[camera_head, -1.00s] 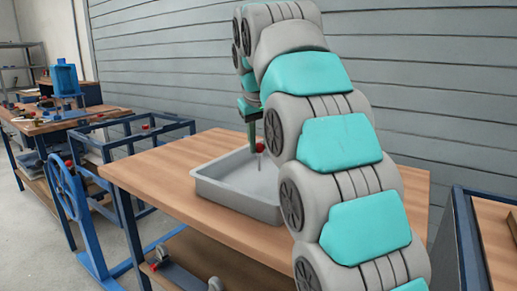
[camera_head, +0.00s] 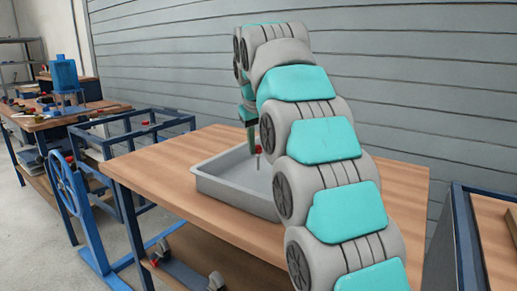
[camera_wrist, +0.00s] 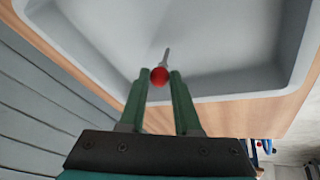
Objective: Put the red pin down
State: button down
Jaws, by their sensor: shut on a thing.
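The red pin has a round red head and a thin grey shaft. In the wrist view the red pin (camera_wrist: 160,76) sits between the two green fingertips of my gripper (camera_wrist: 160,84), its shaft pointing away from me. In the head view the red pin (camera_head: 258,150) hangs below my gripper (camera_head: 249,130), over the grey tray (camera_head: 218,191). My gripper is shut on the pin's head. Whether the shaft's tip touches the tray floor I cannot tell. My arm hides the right part of the tray.
The tray stands on a wooden workbench (camera_head: 148,178) and looks empty where it shows. A ribbed grey wall (camera_head: 420,90) rises behind. A blue frame with a handwheel (camera_head: 68,185) stands left, and another bench (camera_head: 495,235) is at the right.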

aim_at(258, 148)
jog(key=shift+f, duration=0.55)
jog(key=shift+f, duration=0.15)
jog(key=c, duration=0.6)
grip_release()
jog(key=shift+v, duration=2.65)
jog(key=shift+p+v, duration=0.85)
jog(key=shift+v, duration=0.35)
jog(key=shift+w, duration=0.1)
